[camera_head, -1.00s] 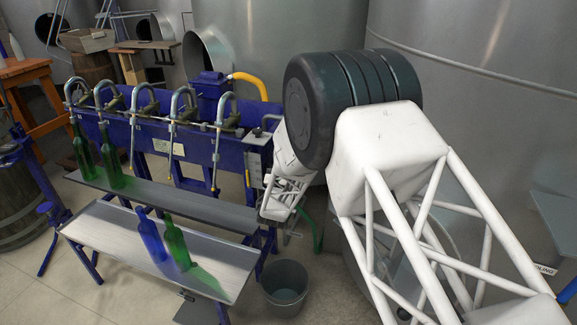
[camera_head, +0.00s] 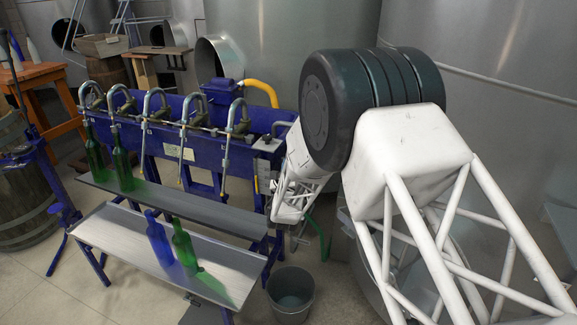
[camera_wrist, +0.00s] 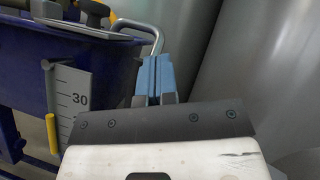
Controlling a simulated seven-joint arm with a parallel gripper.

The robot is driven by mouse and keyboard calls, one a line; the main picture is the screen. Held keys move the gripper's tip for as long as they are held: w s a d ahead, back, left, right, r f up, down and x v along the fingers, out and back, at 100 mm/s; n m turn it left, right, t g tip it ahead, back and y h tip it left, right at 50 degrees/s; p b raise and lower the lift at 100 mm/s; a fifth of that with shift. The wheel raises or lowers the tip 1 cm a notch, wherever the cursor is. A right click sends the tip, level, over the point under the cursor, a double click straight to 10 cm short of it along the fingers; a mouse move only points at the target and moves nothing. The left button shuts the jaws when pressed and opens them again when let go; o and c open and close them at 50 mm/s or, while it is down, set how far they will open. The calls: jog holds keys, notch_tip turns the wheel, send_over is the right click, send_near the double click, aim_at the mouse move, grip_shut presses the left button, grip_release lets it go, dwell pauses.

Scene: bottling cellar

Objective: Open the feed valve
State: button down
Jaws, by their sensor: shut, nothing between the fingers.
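My gripper (camera_wrist: 157,78) has two blue fingertips closed together with nothing between them. In the wrist view, a bent silver bar (camera_wrist: 146,27) at the blue filler's right end runs down behind the fingertips; I cannot tell whether they touch. This bar looks like a lever, possibly the feed valve's handle, but the valve body is not clear. A similar bent grey piece shows at the trough's right end in the head view (camera_head: 282,125). There my fingertips are hidden or too small to make out below my wrist.
The blue filler trough (camera_head: 200,150) carries several curved spouts. A scale plate (camera_wrist: 73,100) marked 30 with a yellow pointer is left of my fingers. Green bottles (camera_head: 122,165) stand under spouts; a blue bottle (camera_head: 158,240) stands on the lower shelf. A bucket (camera_head: 290,295) stands on the floor.

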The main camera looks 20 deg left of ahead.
jog(key=shift+d, duration=0.1)
jog(key=s+d, duration=0.9)
jog(key=shift+d, duration=0.15)
dwell(0.4)
jog(key=shift+f, duration=0.1)
